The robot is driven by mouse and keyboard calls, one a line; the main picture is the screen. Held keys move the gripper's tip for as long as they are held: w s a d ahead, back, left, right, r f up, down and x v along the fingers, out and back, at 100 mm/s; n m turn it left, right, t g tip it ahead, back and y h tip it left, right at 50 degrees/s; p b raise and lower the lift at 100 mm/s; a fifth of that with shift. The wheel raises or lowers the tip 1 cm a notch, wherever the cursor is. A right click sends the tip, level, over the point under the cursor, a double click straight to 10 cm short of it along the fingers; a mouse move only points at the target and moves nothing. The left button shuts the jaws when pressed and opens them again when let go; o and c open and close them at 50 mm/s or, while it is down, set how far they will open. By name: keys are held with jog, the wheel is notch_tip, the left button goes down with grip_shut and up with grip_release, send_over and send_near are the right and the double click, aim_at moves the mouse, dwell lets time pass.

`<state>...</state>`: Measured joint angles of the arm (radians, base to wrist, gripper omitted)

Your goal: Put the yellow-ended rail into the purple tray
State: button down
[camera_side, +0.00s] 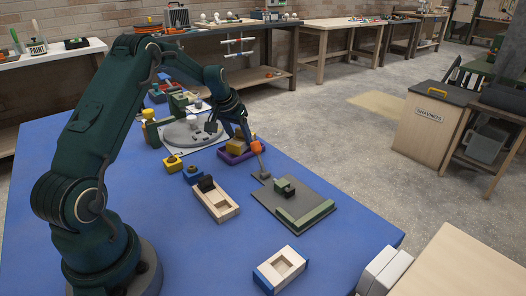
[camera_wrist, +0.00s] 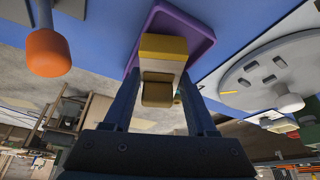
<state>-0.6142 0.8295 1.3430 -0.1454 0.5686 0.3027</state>
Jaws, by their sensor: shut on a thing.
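The yellow-ended rail (camera_wrist: 163,46) is between my gripper's two fingers in the wrist view, its yellow end facing out beyond them. My gripper (camera_wrist: 160,78) is shut on it. The purple tray (camera_wrist: 205,47) lies behind the rail's end in the wrist view, and its rim shows on both sides of the rail. In the side view my gripper (camera_side: 243,134) is low over the purple tray (camera_side: 225,156), with a yellow part (camera_side: 240,144) at the tray. I cannot tell whether the rail touches the tray floor.
An orange-ended handle (camera_side: 257,148) stands close right of the tray, also in the wrist view (camera_wrist: 48,52). A round grey plate (camera_side: 180,136) with knobs is at left. A dark board (camera_side: 270,203) with green parts and a wooden box (camera_side: 222,205) are in front. Blue tabletop (camera_side: 180,240) is clear nearer.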

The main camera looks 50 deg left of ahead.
jog(key=shift+s+d+f, duration=0.15)
jog(key=shift+s+f, duration=0.15)
jog(key=shift+f, duration=0.45)
jog(key=shift+c, duration=1)
grip_release()
jog(key=shift+r, duration=0.15)
jog(key=shift+s+r, duration=0.1)
jog(key=shift+r, duration=0.2)
jog(key=v, duration=1)
jog(key=s+d+r+m, duration=0.1)
jog(key=s+d+r, duration=0.2)
jog(key=d, duration=0.4)
jog(key=s+d+r+m, duration=0.1)
jog(key=s+d+r, duration=0.25)
jog(key=d, duration=0.25)
jog(key=s+d+f+m+t+h, duration=0.1)
jog(key=s+d+f+m+h, duration=0.1)
jog(key=s+d, duration=0.8)
jog(key=s, duration=0.2)
jog(key=shift+s+f+m, duration=0.15)
jog(key=shift+s+m, duration=0.25)
